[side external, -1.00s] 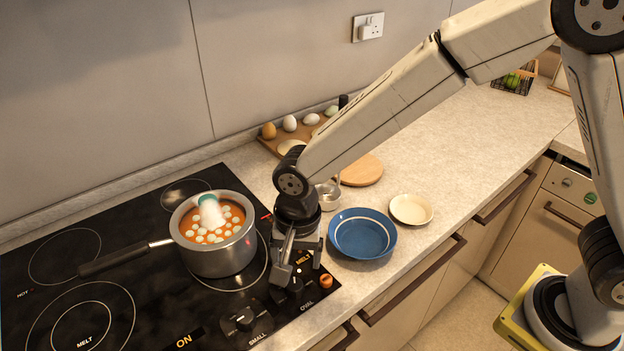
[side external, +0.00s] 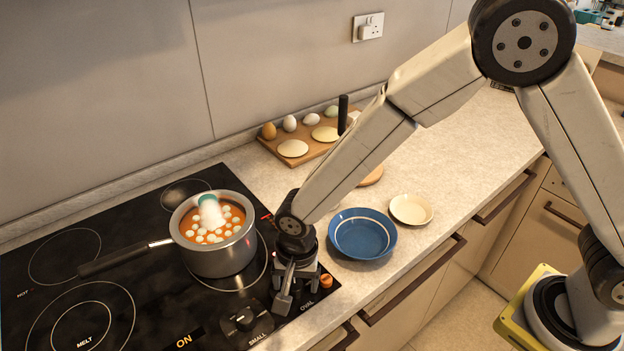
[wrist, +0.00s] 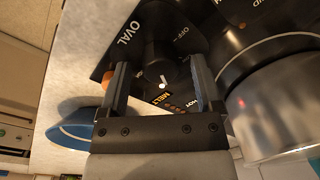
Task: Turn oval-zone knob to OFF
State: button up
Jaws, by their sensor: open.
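The oval-zone knob (wrist: 160,62) is black and round, with a white mark on its lower edge on the side of the MELT label. The OVAL label lies left of it and the OFF label upper right. My gripper (wrist: 159,80) is open, one finger on each side of the knob in the wrist view; whether the fingers touch it I cannot tell. In the side view my gripper (side external: 290,287) is low over the cooktop's right front corner and hides most of the knob.
A steel pot (side external: 222,250) of orange soup stands close left of my gripper. A blue bowl (side external: 362,234) sits close to its right, with a small cream plate (side external: 411,209) beyond. The small-zone knob (side external: 243,318) is front left. An orange button (side external: 326,281) is beside the gripper.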

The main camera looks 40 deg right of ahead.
grip_shut()
dwell(0.3)
